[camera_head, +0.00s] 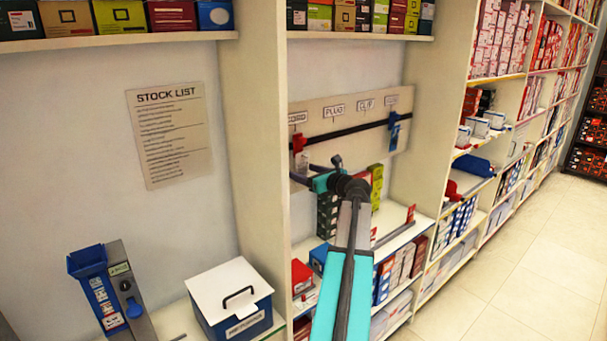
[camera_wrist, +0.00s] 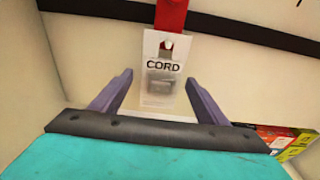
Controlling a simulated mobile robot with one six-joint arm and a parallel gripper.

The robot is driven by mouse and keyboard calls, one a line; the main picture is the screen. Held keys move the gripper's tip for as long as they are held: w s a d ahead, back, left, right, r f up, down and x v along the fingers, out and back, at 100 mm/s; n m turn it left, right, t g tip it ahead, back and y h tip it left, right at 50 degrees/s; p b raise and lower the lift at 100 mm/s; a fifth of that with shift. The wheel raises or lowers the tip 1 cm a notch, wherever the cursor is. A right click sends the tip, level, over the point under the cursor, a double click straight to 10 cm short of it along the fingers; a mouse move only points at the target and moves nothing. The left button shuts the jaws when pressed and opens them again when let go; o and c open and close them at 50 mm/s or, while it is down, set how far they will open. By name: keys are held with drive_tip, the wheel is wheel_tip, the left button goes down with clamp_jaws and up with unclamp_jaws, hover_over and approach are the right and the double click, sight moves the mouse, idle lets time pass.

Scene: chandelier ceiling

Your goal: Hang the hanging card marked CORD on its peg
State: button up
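The white card marked CORD (camera_wrist: 160,98) is upright at the lower end of a red peg (camera_wrist: 171,15) in the wrist view. Its top hole lines up with the peg, and it appears to hang there. In the head view the red peg (camera_head: 299,141) is on a dark rail under the CORD label (camera_head: 298,118), with the pale card (camera_head: 301,161) below it. My gripper (camera_wrist: 157,97) is open, with one finger to each side of the card and gaps between. In the head view my gripper (camera_head: 299,177) is partly hidden by the shelf upright.
The board (camera_head: 345,143) also carries PLUG and CLIP labels and a blue peg (camera_head: 393,130) at right. Boxes (camera_head: 376,185) stand near my wrist on the shelf below. The tall shelf upright (camera_head: 258,130) is close on the left.

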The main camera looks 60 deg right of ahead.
drive_tip(key=shift+s, duration=0.15)
drive_tip(key=b+v, duration=0.4)
drive_tip(key=v, duration=0.9)
drive_tip(key=shift+s, duration=0.3)
drive_tip(key=shift+a, duration=0.1)
